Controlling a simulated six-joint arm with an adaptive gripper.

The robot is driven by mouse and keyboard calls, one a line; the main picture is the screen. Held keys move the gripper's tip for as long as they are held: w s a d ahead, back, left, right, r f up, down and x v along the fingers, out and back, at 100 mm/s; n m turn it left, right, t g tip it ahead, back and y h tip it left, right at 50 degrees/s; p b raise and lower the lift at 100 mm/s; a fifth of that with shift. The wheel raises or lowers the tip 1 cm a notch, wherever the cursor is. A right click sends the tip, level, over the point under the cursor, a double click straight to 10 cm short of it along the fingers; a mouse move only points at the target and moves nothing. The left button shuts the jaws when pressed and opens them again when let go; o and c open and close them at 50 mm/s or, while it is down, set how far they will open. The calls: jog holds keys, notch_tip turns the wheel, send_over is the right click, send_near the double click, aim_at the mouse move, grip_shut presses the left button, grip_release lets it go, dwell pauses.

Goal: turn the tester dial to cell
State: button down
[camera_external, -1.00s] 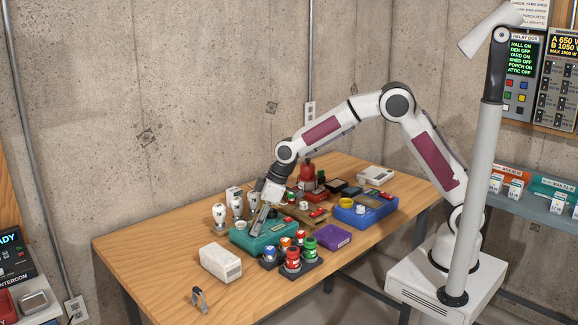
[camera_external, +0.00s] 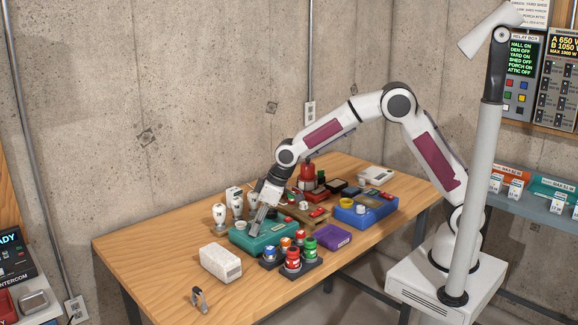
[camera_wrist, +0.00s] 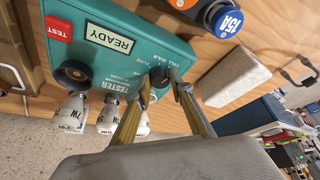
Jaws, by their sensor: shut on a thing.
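The teal tester (camera_external: 268,240) lies on the wooden table and also fills the upper left of the wrist view (camera_wrist: 150,42). It has a display (camera_wrist: 108,39) reading READY, a red TEST button (camera_wrist: 59,29) and a round dark socket (camera_wrist: 73,74). The dark dial (camera_wrist: 159,77) sits near its edge, beside the labels FUSE, CELL and BULB. My gripper (camera_wrist: 161,84) is shut on the dial, one finger on each side. The fingers partly hide it, so I cannot tell which label it points to. My gripper (camera_external: 256,230) points down at the tester in the external view.
White bulbs (camera_external: 219,214) stand behind the tester. A pale box (camera_external: 220,262) lies in front and to its left. A holder with red and green-capped pieces (camera_external: 292,260) stands close in front. A purple tray (camera_external: 334,236) and a blue box (camera_external: 364,211) are to the right.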

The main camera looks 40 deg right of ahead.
jog(key=c, duration=2)
grip_release()
jog(key=shift+c, duration=0.2)
jog(key=v, duration=1.2)
jog(key=s+d+r+m+h, duration=0.1)
jog(key=s+d+m, duration=0.1)
jog(key=s+d, duration=0.6)
jog(key=s+d+r+m+t+h, duration=0.1)
jog(key=s+d+m, duration=0.2)
jog(key=s+d, duration=0.5)
jog(key=s+d+r+m+t+h, duration=0.1)
jog(key=s+d+m, duration=0.2)
jog(key=s+d, duration=0.5)
jog(key=shift+s+d+r, duration=0.15)
jog(key=shift+d+r, duration=0.15)
jog(key=shift+d, duration=5.45)
